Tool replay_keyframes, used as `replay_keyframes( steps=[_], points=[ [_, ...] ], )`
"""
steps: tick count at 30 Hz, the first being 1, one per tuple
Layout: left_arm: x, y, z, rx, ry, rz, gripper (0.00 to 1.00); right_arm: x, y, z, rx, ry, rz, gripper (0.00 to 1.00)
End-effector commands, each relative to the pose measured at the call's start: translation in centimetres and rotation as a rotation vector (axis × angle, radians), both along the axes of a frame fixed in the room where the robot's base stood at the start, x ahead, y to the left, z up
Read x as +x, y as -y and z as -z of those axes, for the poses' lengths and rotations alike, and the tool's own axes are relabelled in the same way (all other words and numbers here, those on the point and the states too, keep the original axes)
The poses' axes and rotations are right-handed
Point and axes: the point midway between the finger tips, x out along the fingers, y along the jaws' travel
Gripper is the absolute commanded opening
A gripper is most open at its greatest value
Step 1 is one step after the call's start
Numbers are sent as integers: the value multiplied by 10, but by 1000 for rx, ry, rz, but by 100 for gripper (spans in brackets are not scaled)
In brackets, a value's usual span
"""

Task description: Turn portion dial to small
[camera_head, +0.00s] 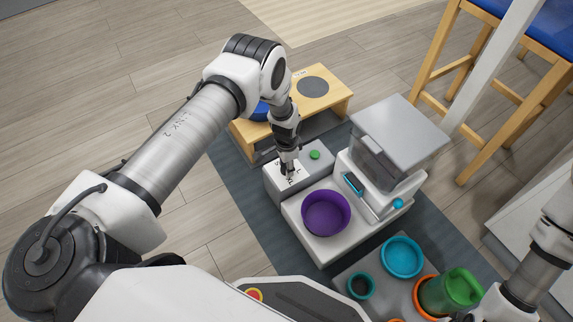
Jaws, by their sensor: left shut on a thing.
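The portion dial sits on the grey control box (318,163) of the pet feeder. A white label (296,177) with size letters such as S, L and XL surrounds it. My left gripper (289,168) points down at the label and is shut on the dial. The gripper hides the dial, so I cannot tell which letter it points to. A green button (315,155) is on the same box, to the right of the gripper. My right arm shows at the right edge, but its gripper is not in view.
A purple bowl (326,213) is in front of the box, beside a feeder with a grey lid (400,130). A wooden stand (338,100) is behind. A grey tray (340,286) at the front holds a teal bowl (403,258) and a green jug (447,293). A chair (535,110) is at right.

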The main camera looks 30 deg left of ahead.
Motion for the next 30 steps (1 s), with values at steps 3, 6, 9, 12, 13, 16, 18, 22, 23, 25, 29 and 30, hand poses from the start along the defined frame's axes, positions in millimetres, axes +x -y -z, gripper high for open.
replay_keyframes(
  steps=[3, 6, 9, 12, 13, 16, 18, 22, 23, 25, 29, 30],
  points=[
    [-1, 0, 0, 0, -1, -109, 7, 0, 0, -2, 0, 0, 0, 40],
    [0, 0, 0, 1, -1, -205, 7, 0, 0, -2, 0, 0, 0, 40],
    [0, 0, 0, 1, -1, -300, 7, 0, 0, -3, 0, 0, 0, 40],
    [0, 0, 0, 0, 0, -395, 7, 0, 0, -4, 0, 0, 0, 40],
    [0, 0, 0, 0, 0, -423, 7, 0, 0, -5, 0, 0, 0, 40],
    [0, 0, 0, 0, 0, -518, 7, 0, 0, -5, 0, 0, 0, 40],
    [0, 0, 0, 0, 0, -585, 7, 0, 0, -6, 0, 0, 0, 40],
    [0, 0, 0, 0, -1, -708, 7, 0, 0, -7, 0, 0, 0, 40],
    [0, 0, 0, 0, -1, -736, 7, 0, 0, -7, 0, 0, 0, 40],
    [0, 0, 0, 0, -1, -803, 7, 0, 0, -8, 0, 0, 0, 40],
    [-1, 0, 0, 0, -1, -926, 7, 0, 0, -9, 0, 0, 0, 40],
    [-1, 0, 0, 1, -1, -965, 7, 0, 0, -10, 0, 0, 0, 40]
  ],
)
